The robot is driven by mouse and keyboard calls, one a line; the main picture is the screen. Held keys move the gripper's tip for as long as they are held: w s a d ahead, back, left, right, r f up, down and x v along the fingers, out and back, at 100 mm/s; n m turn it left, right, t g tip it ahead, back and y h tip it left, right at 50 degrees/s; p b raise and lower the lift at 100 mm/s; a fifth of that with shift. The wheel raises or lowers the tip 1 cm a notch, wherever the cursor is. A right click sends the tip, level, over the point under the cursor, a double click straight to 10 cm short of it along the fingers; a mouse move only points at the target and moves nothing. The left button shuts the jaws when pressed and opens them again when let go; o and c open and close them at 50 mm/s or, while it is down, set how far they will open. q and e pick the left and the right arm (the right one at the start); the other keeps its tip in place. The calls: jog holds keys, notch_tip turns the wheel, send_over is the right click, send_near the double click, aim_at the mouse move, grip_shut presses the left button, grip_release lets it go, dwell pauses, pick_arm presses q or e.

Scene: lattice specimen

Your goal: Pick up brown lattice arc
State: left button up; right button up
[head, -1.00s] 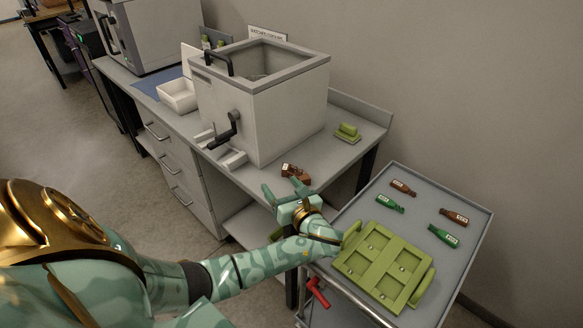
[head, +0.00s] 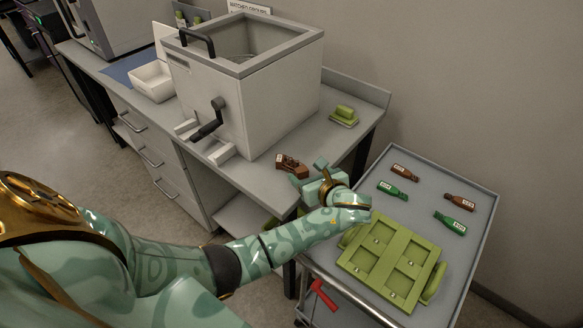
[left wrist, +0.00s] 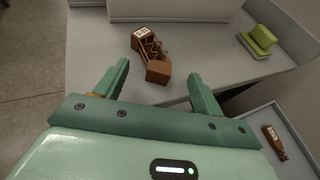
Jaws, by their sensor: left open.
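The brown lattice arc (head: 291,165) lies on the grey bench near its front right edge, just in front of the big box-shaped machine. It carries a white label, and its lattice middle shows in the left wrist view (left wrist: 152,55). My left gripper (head: 308,172) is beside the arc, on its right in the head view. In the left wrist view my open fingers (left wrist: 155,88) point toward the arc, which lies beyond the fingertips, between their lines. Nothing is between the fingers. My right gripper is not in view.
The machine (head: 250,95) with a black crank stands behind the arc. A green block (head: 344,114) sits at the bench's right. The trolley (head: 380,160) at right holds a green tray (head: 370,258) and several brown and green labelled pieces. A white bin (head: 152,80) stands at left.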

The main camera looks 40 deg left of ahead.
aim_at(299, 170)
pick_arm(q)
jog(key=x, duration=0.1)
jog(key=b+x, duration=0.1)
jog(key=x, duration=0.1)
jog(key=b+x, duration=0.1)
jog(key=x, duration=0.1)
jog(key=shift+s+a+f, duration=0.2)
jog(key=shift+f, duration=0.15)
jog(key=shift+a, duration=0.15)
jog(key=shift+r, duration=0.1)
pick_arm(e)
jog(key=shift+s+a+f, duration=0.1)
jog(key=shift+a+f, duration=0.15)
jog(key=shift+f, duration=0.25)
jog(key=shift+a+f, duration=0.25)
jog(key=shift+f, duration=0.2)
pick_arm(q)
jog(key=c, duration=1.3)
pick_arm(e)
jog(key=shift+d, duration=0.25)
